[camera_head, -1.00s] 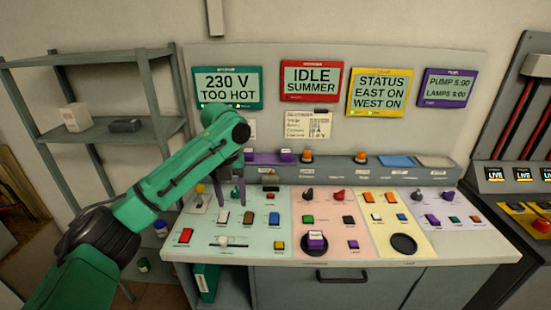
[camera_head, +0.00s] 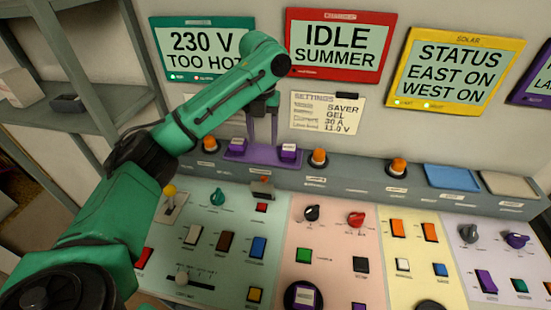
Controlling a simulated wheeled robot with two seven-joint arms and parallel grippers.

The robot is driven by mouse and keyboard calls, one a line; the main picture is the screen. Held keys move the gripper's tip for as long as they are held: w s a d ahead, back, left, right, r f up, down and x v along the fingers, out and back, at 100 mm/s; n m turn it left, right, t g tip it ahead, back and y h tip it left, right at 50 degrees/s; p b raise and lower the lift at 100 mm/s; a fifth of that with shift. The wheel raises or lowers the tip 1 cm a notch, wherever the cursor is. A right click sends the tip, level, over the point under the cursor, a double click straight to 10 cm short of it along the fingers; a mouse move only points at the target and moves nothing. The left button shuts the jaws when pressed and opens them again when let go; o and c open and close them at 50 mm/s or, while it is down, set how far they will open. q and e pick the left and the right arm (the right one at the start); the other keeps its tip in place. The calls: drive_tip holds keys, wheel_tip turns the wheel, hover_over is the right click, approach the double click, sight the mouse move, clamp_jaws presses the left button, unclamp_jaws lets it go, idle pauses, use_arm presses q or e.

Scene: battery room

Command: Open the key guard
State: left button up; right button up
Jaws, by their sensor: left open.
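A small grey fitting with a brown-orange flap (camera_head: 262,185) stands at the back of the pale green panel section, just above a small red button. It looks like the key guard, with its flap down over the front, but it is too small to be sure. My left gripper (camera_head: 262,141) comes in from the left and points down, its two dark fingers apart and empty. In the picture it is straight above the fitting, in front of the purple tray; its exact depth is unclear. My right gripper is out of view.
The purple tray (camera_head: 262,156) on the grey ledge holds two purple-and-white blocks. Amber lamps (camera_head: 318,158) stand along the ledge. Knobs and switches crowd the console, including a teal knob (camera_head: 218,196) and a yellow-tipped lever (camera_head: 170,191) left of the fitting.

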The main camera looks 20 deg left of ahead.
use_arm(q)
drive_tip(key=p, duration=0.1)
approach(264, 177)
wheel_tip(264, 177, down, 8)
drive_tip(key=shift+a+f+p, duration=0.1)
drive_tip(key=shift+f+p, duration=0.1)
drive_tip(key=shift+p, duration=0.8)
drive_tip(key=shift+s+f, duration=0.1)
drive_tip(key=shift+f, duration=0.25)
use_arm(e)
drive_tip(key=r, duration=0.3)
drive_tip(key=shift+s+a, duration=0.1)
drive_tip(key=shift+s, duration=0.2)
use_arm(q)
drive_tip(key=shift+c, duration=0.3)
clamp_jaws()
drive_tip(key=shift+r, duration=0.1)
